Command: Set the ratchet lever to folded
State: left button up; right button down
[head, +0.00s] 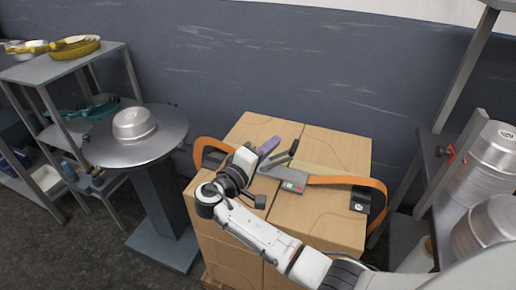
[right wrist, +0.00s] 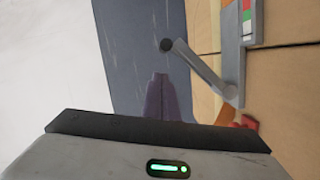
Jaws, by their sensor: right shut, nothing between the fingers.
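The grey ratchet (head: 294,178) lies on top of the cardboard boxes, on an orange strap. It has a red, green and white label. Its lever (head: 281,159) stands up at an angle from the body and ends in a dark knob. In the right wrist view the lever (right wrist: 204,72) slants away from the ratchet body (right wrist: 232,60). My right gripper (head: 275,143) has purple-grey fingers closed together just left of the lever, apparently apart from it. The closed fingers (right wrist: 160,77) also show in the right wrist view, empty. My left gripper is not in view.
The orange strap (head: 345,181) crosses the boxes (head: 335,148). A round grey stand (head: 165,130) holds an upturned pan (head: 134,123) at left. A shelf with yellow pans (head: 75,47) is farther left. A rack with metal pots (head: 487,165) stands at right. A wall is behind.

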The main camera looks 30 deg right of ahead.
jog(key=shift+s+d+f, duration=0.2)
jog(key=shift+s+d, duration=0.2)
jog(key=shift+s, duration=0.15)
jog(key=shift+s+d+f, duration=0.2)
jog(key=shift+s+d, duration=0.2)
jog(key=shift+s, duration=0.1)
